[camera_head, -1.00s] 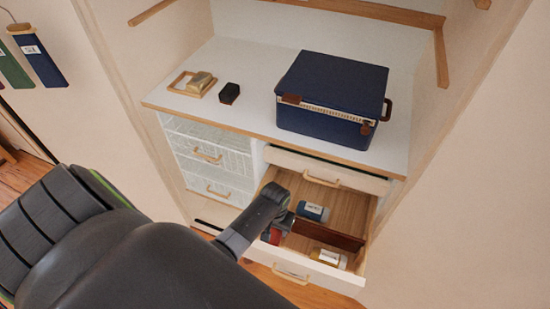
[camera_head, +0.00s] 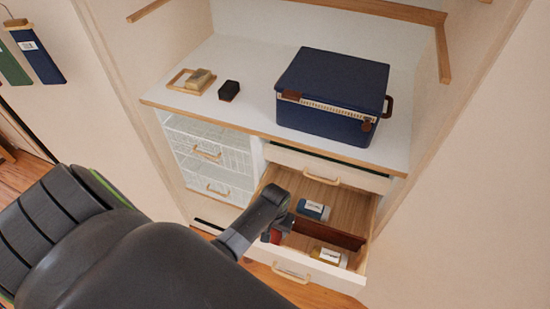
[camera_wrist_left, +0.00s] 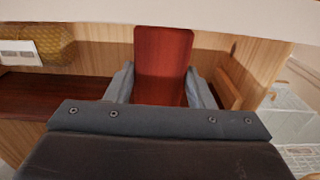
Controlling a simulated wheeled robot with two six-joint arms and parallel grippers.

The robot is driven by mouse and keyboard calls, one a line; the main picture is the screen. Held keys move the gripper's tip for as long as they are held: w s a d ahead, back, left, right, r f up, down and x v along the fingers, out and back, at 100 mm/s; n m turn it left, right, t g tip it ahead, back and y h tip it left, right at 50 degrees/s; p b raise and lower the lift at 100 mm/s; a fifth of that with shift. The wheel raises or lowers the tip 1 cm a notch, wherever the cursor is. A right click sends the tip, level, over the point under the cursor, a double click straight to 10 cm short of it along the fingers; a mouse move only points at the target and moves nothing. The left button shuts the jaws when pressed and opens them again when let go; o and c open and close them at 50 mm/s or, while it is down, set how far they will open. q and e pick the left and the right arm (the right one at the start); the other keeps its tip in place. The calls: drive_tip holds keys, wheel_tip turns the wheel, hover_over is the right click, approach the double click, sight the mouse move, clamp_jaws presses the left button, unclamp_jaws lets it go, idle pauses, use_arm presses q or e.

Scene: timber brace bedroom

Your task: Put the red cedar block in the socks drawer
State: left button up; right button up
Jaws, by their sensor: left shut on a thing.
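The red cedar block (camera_wrist_left: 163,65) is between the two fingers of my left gripper (camera_wrist_left: 162,88) in the left wrist view. In the head view my left gripper (camera_head: 274,232) is shut on it at the left side of the open drawer (camera_head: 337,277), and only a bit of red shows. The drawer holds a blue rolled item (camera_head: 312,209) behind a dark red-brown divider (camera_head: 331,236) and a yellow item with a white label (camera_head: 327,256) in front. Whether the block touches the drawer floor is hidden. My right gripper is out of view.
Above the drawer, the white top holds a navy case (camera_head: 335,90), a small dark block (camera_head: 229,90) and a wooden tray (camera_head: 180,87). A shut drawer (camera_head: 320,165) sits just above. Wire baskets (camera_head: 205,150) stand to the left.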

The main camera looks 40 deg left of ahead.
sight(275, 235)
use_arm(q)
drive_tip(key=shift+f+b, duration=1.65)
drive_tip(key=shift+f, duration=0.9)
idle(0.8)
drive_tip(key=o, duration=1.1)
drive_tip(key=shift+r, duration=0.2)
wheel_tip(275, 235, up, 17)
drive_tip(key=shift+p, duration=0.3)
drive_tip(key=shift+s, duration=0.1)
